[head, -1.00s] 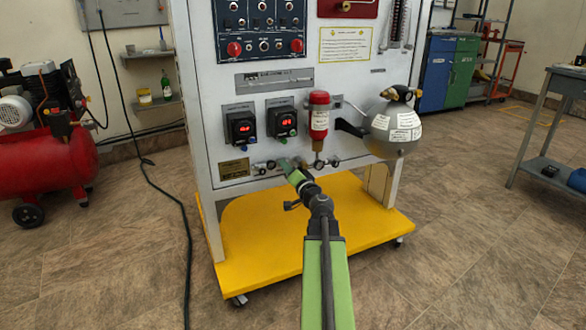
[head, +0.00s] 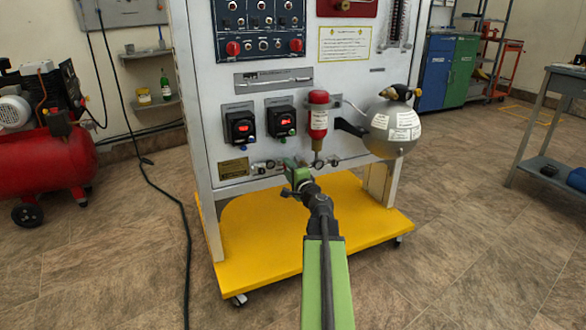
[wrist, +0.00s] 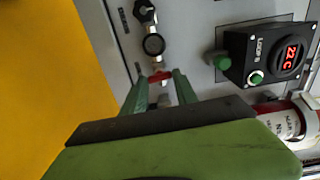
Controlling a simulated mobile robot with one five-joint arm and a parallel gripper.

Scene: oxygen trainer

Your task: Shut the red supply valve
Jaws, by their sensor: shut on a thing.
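The red supply valve handle (wrist: 160,77) is a small red bar on a metal fitting low on the panel. In the wrist view it lies between the tips of my two green fingers. My gripper (wrist: 160,84) is shut on it. In the head view my gripper (head: 290,164) is at the lower fittings of the white panel, below the display boxes. There it hides the red handle, and I cannot read the handle's angle from that view.
Small gauges and fittings (head: 262,167) sit beside my gripper. A display box with a green knob (wrist: 267,54) is close by, with a red cylinder (head: 318,118) to the right. A yellow base (head: 255,235) lies below. A grey sphere (head: 392,130) juts out at right.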

